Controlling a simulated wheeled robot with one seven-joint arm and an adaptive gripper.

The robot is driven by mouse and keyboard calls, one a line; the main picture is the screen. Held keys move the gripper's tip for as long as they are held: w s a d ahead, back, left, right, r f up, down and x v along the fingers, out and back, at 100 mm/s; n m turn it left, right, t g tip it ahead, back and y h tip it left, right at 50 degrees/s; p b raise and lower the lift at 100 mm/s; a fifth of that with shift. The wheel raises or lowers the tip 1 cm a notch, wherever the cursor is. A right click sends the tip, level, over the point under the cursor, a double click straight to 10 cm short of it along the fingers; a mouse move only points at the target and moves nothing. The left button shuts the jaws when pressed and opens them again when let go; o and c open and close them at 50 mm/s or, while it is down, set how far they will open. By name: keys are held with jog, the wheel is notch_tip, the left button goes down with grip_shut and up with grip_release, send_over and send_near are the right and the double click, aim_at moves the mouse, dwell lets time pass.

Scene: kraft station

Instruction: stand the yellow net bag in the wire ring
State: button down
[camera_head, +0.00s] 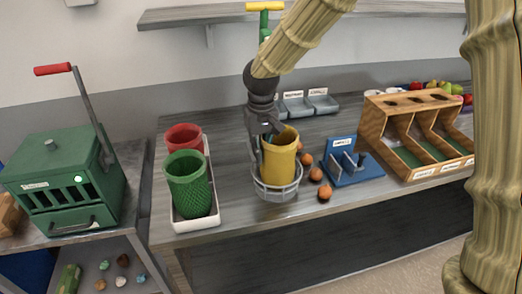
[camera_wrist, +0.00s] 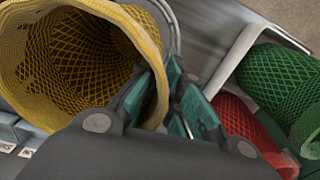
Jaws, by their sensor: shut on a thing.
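The yellow net bag (camera_head: 282,152) stands nearly upright in the wire ring (camera_head: 277,194) on the bench, its lower end inside the ring's wires. My gripper (camera_head: 264,136) comes down from above and is shut on the bag's rim at its left side. In the wrist view the yellow net bag (camera_wrist: 60,60) shows its open mouth, and my gripper (camera_wrist: 166,88) pinches its rim with one finger inside and one outside. The bag's base is partly hidden by the ring, so I cannot tell if it rests on the bottom.
A white tray (camera_head: 183,225) with a green net bag (camera_head: 187,180) and a red net bag (camera_head: 180,138) stands to the left. Several orange fruits (camera_head: 316,174), a blue stand (camera_head: 352,170) and a wooden divided box (camera_head: 415,135) are to the right. A green lever press (camera_head: 65,175) is far left.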

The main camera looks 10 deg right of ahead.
jog(key=shift+w+f, duration=0.1)
jog(key=shift+f, duration=0.25)
jog(key=c, duration=1.6)
grip_release()
jog(key=shift+r, duration=0.1)
notch_tip(320, 180, up, 12)
jog(key=b, duration=0.1)
jog(key=shift+r+b, duration=0.2)
jog(key=shift+b, duration=0.2)
